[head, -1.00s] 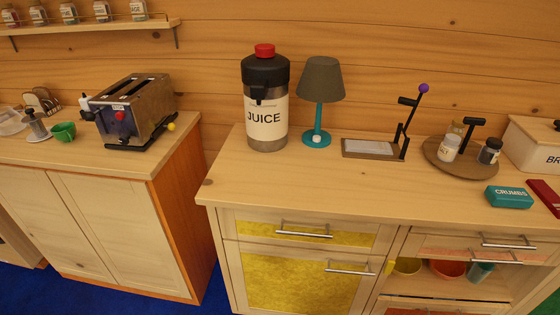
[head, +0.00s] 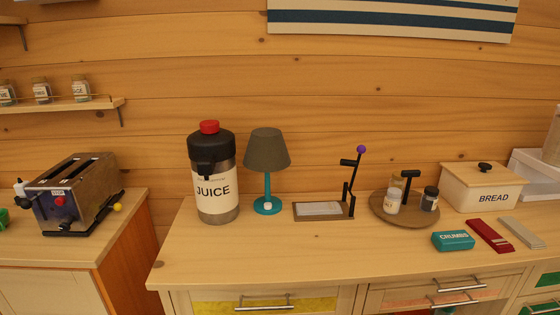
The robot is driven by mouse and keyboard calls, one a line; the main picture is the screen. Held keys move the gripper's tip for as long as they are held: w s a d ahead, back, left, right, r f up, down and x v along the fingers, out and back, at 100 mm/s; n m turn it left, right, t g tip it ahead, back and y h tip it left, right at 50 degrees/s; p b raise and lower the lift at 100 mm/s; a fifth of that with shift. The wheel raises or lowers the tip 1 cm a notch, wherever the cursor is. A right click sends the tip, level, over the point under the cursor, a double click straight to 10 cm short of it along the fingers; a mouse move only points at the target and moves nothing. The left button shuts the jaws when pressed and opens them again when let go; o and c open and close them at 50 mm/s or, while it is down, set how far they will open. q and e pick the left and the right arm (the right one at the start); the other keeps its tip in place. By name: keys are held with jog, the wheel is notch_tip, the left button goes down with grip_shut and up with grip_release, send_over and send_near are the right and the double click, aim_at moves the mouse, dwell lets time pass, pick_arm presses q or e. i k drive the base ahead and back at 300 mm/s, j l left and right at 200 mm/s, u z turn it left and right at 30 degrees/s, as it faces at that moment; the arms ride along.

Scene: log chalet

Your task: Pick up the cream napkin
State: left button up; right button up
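A flat, narrow pale grey-cream strip (head: 522,232) lies at the right of the counter, near its front edge. It looks like a folded napkin, though I cannot be sure. A similar red strip (head: 489,236) lies just left of it, with a small gap between them. Neither of my grippers shows in the head view.
On the counter (head: 330,250) stand a juice dispenser (head: 214,180), a lamp (head: 267,160), a lever stand (head: 322,209), a round tray (head: 390,213) with shakers, a bread box (head: 486,188) and a teal crumbs box (head: 453,241). The front middle is clear.

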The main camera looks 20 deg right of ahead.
aim_at(520, 232)
jog(key=z, duration=2.05)
jog(key=i+u, duration=0.1)
jog(key=u, duration=0.5)
jog(key=i+l+u, duration=0.2)
jog(key=l+u, duration=0.25)
jog(key=i+l+u, duration=0.2)
jog(key=l, duration=0.15)
jog(key=i+l+u, duration=0.1)
jog(key=l, duration=0.35)
jog(key=i+l+u, duration=0.1)
jog(key=l, duration=0.3)
